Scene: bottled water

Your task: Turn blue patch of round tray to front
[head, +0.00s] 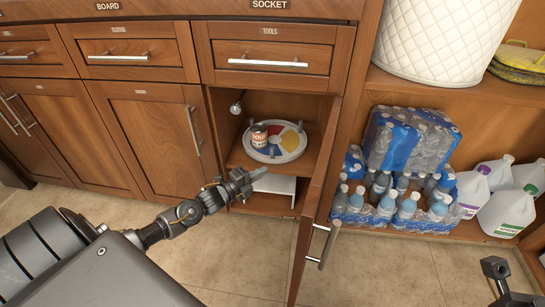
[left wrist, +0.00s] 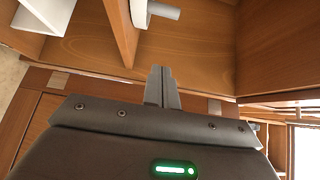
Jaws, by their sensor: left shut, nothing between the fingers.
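The round tray (head: 292,153) lies on the shelf inside the open cabinet in the head view. It has a pale rim with upright grey pegs and coloured patches, with yellow to the right. Blue shows near the can, but the patch borders are too small to tell exactly. A red-and-white can (head: 259,136) stands on its left part and hides some of it. My left gripper (head: 258,173) is shut and empty, in front of and below the tray, apart from it. Its closed fingers (left wrist: 162,82) show in the left wrist view.
The open cabinet door (head: 315,205) stands to the right of my left gripper. A white board or box (head: 274,184) lies below the tray shelf. Bottled water packs (head: 408,140) and white jugs (head: 508,208) fill the right shelf. My right gripper (head: 510,285) shows partly at lower right.

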